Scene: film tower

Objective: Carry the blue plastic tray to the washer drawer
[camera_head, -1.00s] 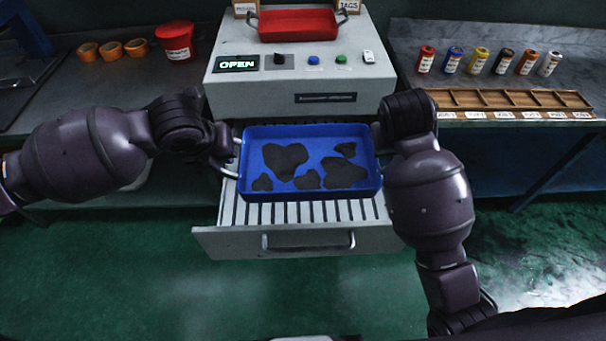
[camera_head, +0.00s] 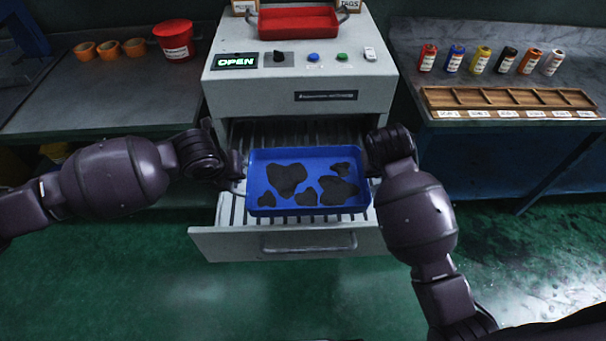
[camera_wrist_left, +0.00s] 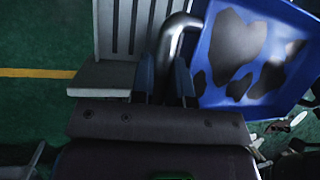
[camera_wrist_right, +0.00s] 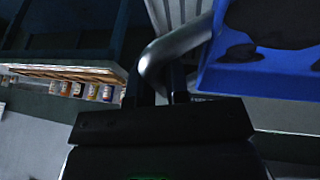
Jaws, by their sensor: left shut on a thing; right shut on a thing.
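The blue plastic tray (camera_head: 308,203) has dark irregular patches on its floor and a metal handle at each end. It is over the open slatted washer drawer (camera_head: 230,243) in the head view; I cannot tell whether it touches the slats. My left gripper (camera_wrist_left: 163,85) is shut on the left handle (camera_wrist_left: 172,38), and my right gripper (camera_wrist_right: 160,90) is shut on the right handle (camera_wrist_right: 165,50). In the head view both fingertips are mostly hidden by my wrists. The tray looks about level.
The grey washer (camera_head: 290,88) has a lit OPEN display (camera_head: 235,61) and a red tray (camera_head: 298,22) on top. The left counter holds a red bucket (camera_head: 175,41) and orange rings. The right counter holds several small canisters and a wooden divided rack (camera_head: 510,98).

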